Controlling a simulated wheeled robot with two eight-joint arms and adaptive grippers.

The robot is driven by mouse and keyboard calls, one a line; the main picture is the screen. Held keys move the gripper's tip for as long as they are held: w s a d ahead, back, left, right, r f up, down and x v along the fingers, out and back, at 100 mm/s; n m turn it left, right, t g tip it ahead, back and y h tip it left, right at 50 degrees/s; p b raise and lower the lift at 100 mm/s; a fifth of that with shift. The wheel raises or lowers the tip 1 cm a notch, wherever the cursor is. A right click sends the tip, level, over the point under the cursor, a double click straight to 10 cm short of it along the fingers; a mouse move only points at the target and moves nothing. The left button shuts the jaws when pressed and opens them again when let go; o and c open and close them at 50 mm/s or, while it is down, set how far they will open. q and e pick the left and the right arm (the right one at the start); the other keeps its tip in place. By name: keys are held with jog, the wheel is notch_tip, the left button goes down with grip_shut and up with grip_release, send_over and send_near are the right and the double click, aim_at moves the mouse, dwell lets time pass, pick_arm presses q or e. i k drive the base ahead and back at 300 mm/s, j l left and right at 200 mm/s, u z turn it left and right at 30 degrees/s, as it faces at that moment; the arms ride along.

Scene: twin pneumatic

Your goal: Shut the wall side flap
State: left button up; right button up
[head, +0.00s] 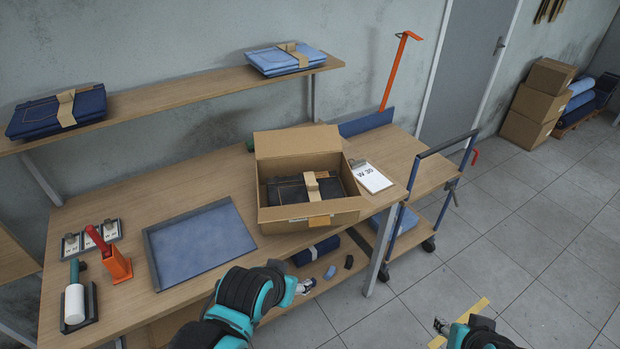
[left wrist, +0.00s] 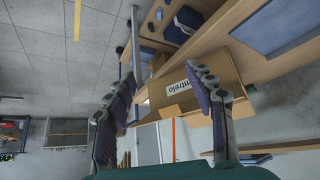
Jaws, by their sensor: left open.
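An open cardboard box (head: 275,219) stands on the workbench. Its wall side flap (head: 297,141) stands up along the back edge. Folded dark jeans with a paper band (head: 318,188) lie inside. My left gripper (head: 302,287) is in front of the bench's near edge, below and apart from the box. In the left wrist view the left gripper (left wrist: 162,100) is open and empty, with printed box cardboard (left wrist: 185,80) showing beyond and between its fingers. My right gripper (head: 441,326) is at the bottom right, far from the box; its jaws are too small to read.
A clipboard (head: 370,177) lies right of the box and a blue tray (head: 200,246) left of it. An orange tape tool (head: 116,264) stands at the left. A shelf (head: 200,83) with folded jeans runs along the wall. A cart (head: 430,165) adjoins the bench at right.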

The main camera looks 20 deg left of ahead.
aim_at(319, 138)
jog(key=i+l+z, duration=0.1)
jog(key=i+z, duration=0.7)
jog(key=i+u, duration=0.7)
jog(key=u, duration=0.25)
jog(key=i+u, duration=0.15)
jog(key=u, duration=0.2)
jog(key=i+u, duration=0.15)
jog(key=u, duration=0.25)
jog(key=i+l+u, duration=0.1)
jog(key=u, duration=0.25)
